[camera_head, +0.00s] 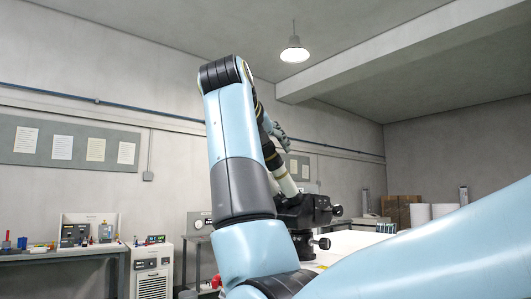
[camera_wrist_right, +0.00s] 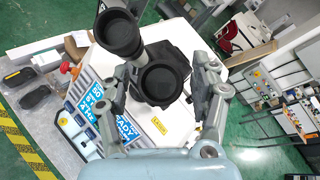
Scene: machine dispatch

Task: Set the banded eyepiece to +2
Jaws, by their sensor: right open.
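In the head view a black instrument (camera_head: 304,212) carries a pale tube (camera_head: 286,183) with a dark upper part and a thin yellowish band, rising toward the upper left. My right gripper (camera_head: 277,131) shows partly behind my own arm, just above that tube. In the right wrist view two round black eyepieces show: one at upper left (camera_wrist_right: 119,33) and one in the middle (camera_wrist_right: 160,82). My right gripper (camera_wrist_right: 165,72) is open, with a finger on either side of the middle eyepiece, apparently apart from it. I cannot tell which eyepiece is banded in that view; no scale is readable. My left gripper is not in view.
The instrument stands on a white surface with a blue label (camera_wrist_right: 94,108) and a red knob (camera_wrist_right: 66,67) nearby. A bench with equipment (camera_head: 70,252) stands along the left wall. My own arm hides much of the head view's middle.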

